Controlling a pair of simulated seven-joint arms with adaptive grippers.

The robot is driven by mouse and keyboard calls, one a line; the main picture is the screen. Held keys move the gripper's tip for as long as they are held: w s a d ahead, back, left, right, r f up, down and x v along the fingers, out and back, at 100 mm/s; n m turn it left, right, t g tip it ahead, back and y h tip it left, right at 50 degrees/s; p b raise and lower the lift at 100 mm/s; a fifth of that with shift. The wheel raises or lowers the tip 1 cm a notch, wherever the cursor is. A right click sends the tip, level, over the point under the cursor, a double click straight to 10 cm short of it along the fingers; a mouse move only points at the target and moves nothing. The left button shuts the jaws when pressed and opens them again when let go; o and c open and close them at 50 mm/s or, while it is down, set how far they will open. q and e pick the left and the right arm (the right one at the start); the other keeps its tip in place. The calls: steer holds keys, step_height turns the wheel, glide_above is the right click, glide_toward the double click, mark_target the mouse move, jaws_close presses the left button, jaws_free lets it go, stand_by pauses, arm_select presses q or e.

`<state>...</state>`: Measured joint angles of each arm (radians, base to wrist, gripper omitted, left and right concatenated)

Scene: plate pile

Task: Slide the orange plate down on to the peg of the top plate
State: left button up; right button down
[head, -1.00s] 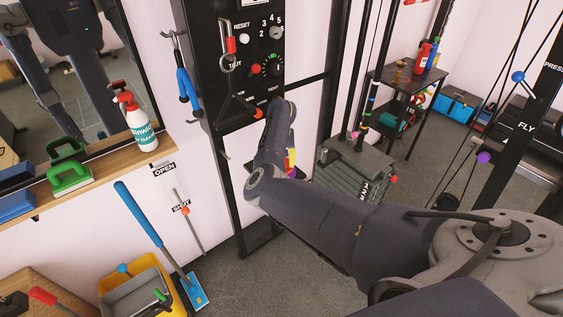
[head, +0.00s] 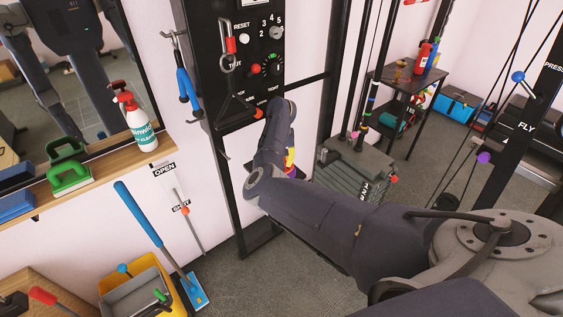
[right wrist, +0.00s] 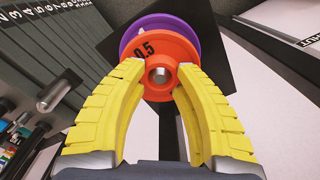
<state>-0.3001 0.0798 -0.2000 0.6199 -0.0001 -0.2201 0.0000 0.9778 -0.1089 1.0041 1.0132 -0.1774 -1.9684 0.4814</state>
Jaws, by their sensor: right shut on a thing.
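The orange plate (right wrist: 176,46), marked 0.5, is between the yellow fingers of my right gripper (right wrist: 163,78) in the right wrist view. The fingers are shut on it. A round grey metal piece (right wrist: 158,76) shows at its middle; I cannot tell whether it belongs to this plate or is the peg below. A purple plate (right wrist: 165,18) shows behind the orange one, slightly offset; the gap between them cannot be judged. In the head view my arm hides most of the gripper, with only small coloured bits showing beside the dark post. My left gripper is not in view.
A black square surface (right wrist: 213,50) lies behind the plates. In the head view, a weight stack (head: 350,172) stands right of my arm. A black panel with knobs (head: 250,60) rises behind it. A yellow bucket (head: 150,285) stands at the lower left.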

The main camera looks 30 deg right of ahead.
steer(key=shift+r, duration=3.2)
steer(key=shift+d, duration=0.15)
